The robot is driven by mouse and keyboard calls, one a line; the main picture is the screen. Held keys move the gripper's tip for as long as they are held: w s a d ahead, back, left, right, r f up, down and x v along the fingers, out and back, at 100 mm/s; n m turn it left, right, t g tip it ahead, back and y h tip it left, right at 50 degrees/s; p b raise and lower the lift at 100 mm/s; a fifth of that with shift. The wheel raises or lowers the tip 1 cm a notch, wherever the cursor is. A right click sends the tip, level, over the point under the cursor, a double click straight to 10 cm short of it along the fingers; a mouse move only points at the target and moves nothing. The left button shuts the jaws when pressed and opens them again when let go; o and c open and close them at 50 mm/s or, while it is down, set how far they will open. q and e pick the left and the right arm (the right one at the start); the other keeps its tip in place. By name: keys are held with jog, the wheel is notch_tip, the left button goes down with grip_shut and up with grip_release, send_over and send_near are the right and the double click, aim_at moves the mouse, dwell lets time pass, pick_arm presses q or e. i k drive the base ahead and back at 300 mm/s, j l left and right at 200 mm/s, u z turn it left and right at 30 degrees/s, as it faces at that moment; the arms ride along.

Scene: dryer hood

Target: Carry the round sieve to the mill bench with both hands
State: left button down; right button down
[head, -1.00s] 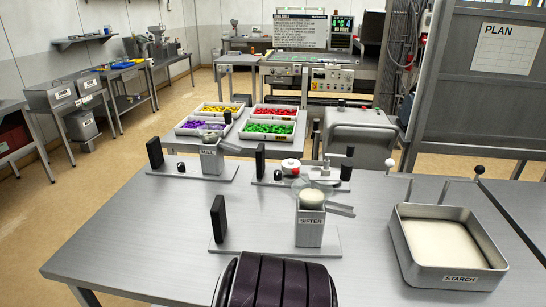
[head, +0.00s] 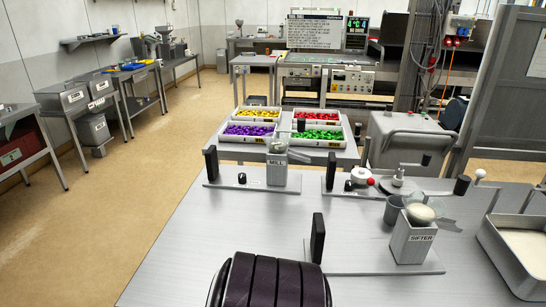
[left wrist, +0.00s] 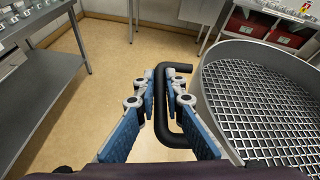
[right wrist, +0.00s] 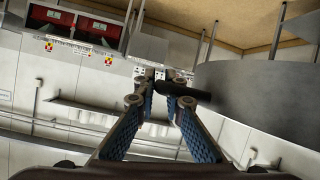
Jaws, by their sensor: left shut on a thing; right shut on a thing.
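The round sieve shows in the left wrist view as a wide grey hoop with a metal mesh (left wrist: 265,105). My left gripper (left wrist: 162,85) is shut on its black bar handle (left wrist: 165,120), left of the hoop. In the right wrist view the sieve's smooth grey wall (right wrist: 255,90) is at the right. My right gripper (right wrist: 160,84) is shut on a dark handle (right wrist: 185,93) there. The sieve and both grippers are out of the head view. A steel bench (head: 215,235) in front of me carries a unit labelled MILL (head: 277,167) and one labelled SIFTER (head: 412,240).
A starch tray (head: 515,262) stands at the bench's right. Behind are bins of coloured pieces (head: 250,133) and a grey cart (head: 410,140). Side benches (head: 125,78) line the left wall. Open tan floor (head: 130,185) lies between them and the near bench.

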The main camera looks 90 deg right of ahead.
aim_at(218, 257)
jog(key=i, duration=1)
jog(key=i+z, duration=0.1)
jog(key=z, duration=3.15)
